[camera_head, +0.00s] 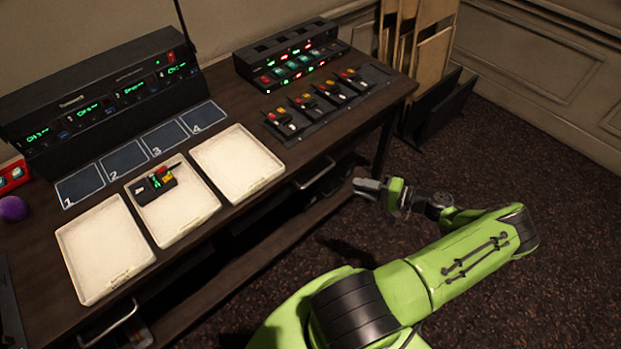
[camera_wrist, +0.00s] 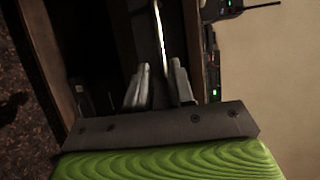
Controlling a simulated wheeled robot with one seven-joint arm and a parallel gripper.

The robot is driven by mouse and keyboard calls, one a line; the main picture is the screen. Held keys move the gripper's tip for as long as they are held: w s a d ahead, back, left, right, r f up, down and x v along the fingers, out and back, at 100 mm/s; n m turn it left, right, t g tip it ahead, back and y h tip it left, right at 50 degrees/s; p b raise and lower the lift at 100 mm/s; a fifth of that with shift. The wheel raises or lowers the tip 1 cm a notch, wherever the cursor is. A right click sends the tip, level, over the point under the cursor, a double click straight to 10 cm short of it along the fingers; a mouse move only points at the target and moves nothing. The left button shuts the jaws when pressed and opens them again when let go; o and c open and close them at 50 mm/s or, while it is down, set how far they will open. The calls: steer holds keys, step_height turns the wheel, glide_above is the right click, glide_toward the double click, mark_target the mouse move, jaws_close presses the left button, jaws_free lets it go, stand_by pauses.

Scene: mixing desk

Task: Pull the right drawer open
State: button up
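The right drawer's metal handle (camera_head: 316,174) is a slim bar under the right part of the desk's front edge. The drawer looks shut, but its front is dark and hard to make out. My gripper (camera_head: 358,187) is in front of the desk, right of the handle in the head view. In the wrist view my gripper (camera_wrist: 159,75) has its two fingers apart. The bright handle bar (camera_wrist: 160,35) runs down the picture to the gap between them. I cannot tell whether the fingers touch it.
The desk (camera_head: 240,215) carries three white trays, the middle one holding a small module (camera_head: 153,187). A slider panel (camera_head: 325,102) sits near the right edge. Another handle (camera_head: 110,323) is at the lower left. Carpeted floor (camera_head: 530,215) is open to the right.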

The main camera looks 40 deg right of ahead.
mark_target(319, 177)
steer(key=b+x, duration=0.1)
steer(key=x, duration=1.3)
steer(key=shift+w+a, duration=0.15)
steer(key=shift+w, duration=0.05)
jaws_close()
